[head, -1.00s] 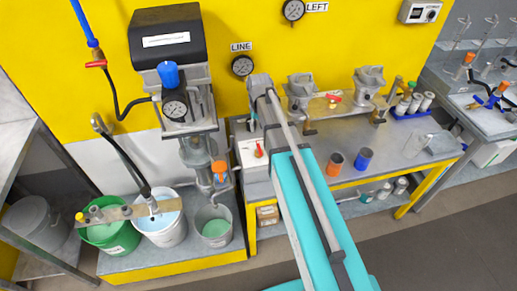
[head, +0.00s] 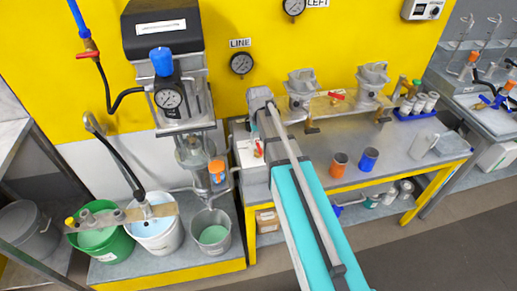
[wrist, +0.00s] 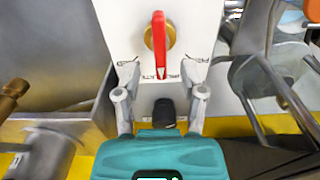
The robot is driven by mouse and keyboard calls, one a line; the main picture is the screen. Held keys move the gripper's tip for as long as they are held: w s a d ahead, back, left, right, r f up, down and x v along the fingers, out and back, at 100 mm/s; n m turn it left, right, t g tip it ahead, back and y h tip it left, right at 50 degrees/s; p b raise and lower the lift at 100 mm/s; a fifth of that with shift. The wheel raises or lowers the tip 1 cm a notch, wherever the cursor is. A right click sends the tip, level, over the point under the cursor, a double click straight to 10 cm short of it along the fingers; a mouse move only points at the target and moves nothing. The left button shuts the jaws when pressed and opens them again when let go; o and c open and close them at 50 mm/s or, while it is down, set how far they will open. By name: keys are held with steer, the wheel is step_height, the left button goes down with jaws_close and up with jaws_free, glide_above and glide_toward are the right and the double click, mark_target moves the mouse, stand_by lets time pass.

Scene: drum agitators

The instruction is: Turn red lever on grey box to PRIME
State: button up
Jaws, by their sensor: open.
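The red lever (wrist: 159,42) sits on a round brass hub on the face of the pale grey-white box (wrist: 120,18). In the wrist view it runs straight down from the hub towards partly legible printed lettering; more lettering is at each side. In the head view the lever (head: 257,149) shows small on the box (head: 244,152), just left of my arm. My gripper is not clearly visible there.
Left of the box stands a machine with a pressure gauge (head: 169,97) and a grey bucket (head: 211,232). The workbench (head: 400,160) on the right carries orange (head: 338,164) and blue (head: 368,158) cups. Pipework (wrist: 270,80) lies close to the right of my gripper in the wrist view.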

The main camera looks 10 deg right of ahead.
mark_target(259, 145)
steer(key=shift+f+b, duration=1.35)
steer(key=shift+f, duration=0.3)
jaws_close()
